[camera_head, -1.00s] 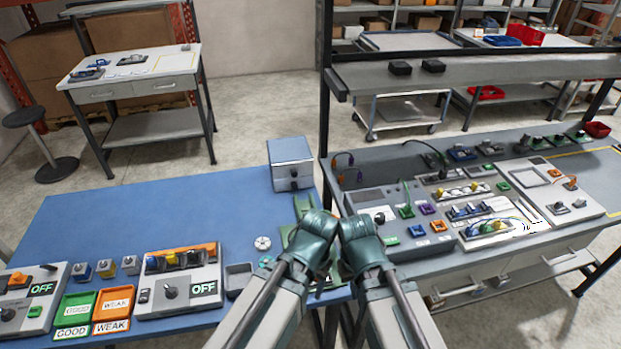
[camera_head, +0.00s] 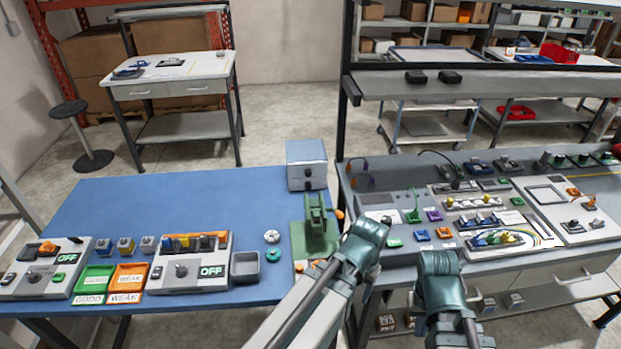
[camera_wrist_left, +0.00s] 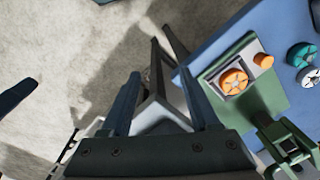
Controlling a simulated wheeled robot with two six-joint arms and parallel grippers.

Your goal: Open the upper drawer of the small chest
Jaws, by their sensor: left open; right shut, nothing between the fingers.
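The small chest (camera_head: 306,154) is a grey-blue box at the far right corner of the blue table. Two dark knobs, one above the other, show on its front, and its drawers look closed. My left gripper (camera_head: 370,236) is nearer to me and to the right of the chest, apart from it. In the left wrist view its two fingers (camera_wrist_left: 160,95) are apart with nothing held, over the floor beside the table edge. My right gripper (camera_head: 438,264) is further right, in front of the grey bench, shut and empty. Its fingertips are hard to make out.
A green press-like stand (camera_head: 318,228) stands on the blue table (camera_head: 160,205) between the chest and my left arm. The grey bench with panels (camera_head: 395,200) lies right. The table's back middle is clear.

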